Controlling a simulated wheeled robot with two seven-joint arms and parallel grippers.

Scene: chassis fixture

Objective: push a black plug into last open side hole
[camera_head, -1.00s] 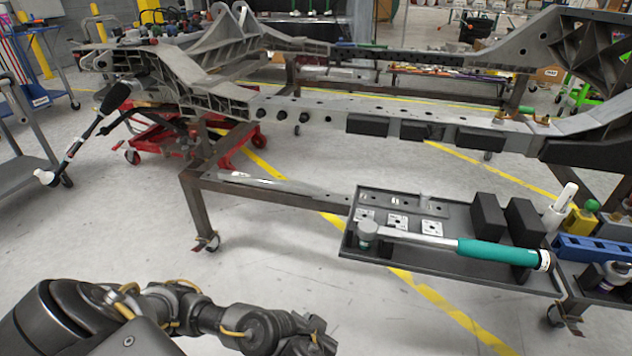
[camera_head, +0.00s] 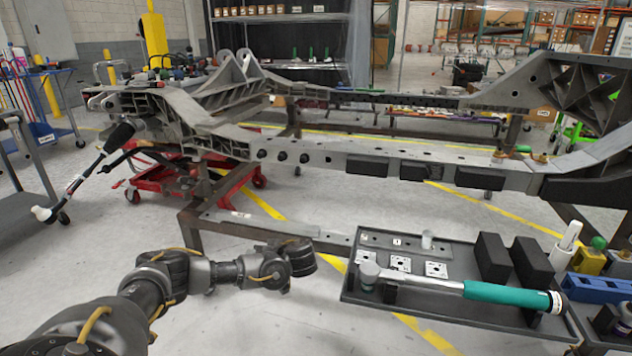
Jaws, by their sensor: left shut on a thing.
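The grey chassis rail (camera_head: 335,163) runs across the middle of the view. Several black round plugs (camera_head: 304,157) sit in a row in its side at the left. Small dark holes show along the rail to their right; I cannot tell which side hole is open. My left gripper (camera_head: 300,258) is in front of and below the rail, close to the left edge of the parts tray. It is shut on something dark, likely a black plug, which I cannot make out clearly. My right gripper is not in view.
The dark tray (camera_head: 455,312) at the right holds a hammer with a teal handle (camera_head: 505,296), black blocks (camera_head: 533,264) and white square plates (camera_head: 400,263). Black rectangular blocks (camera_head: 367,166) are fixed along the rail. A steel stand beam (camera_head: 265,230) lies behind the gripper.

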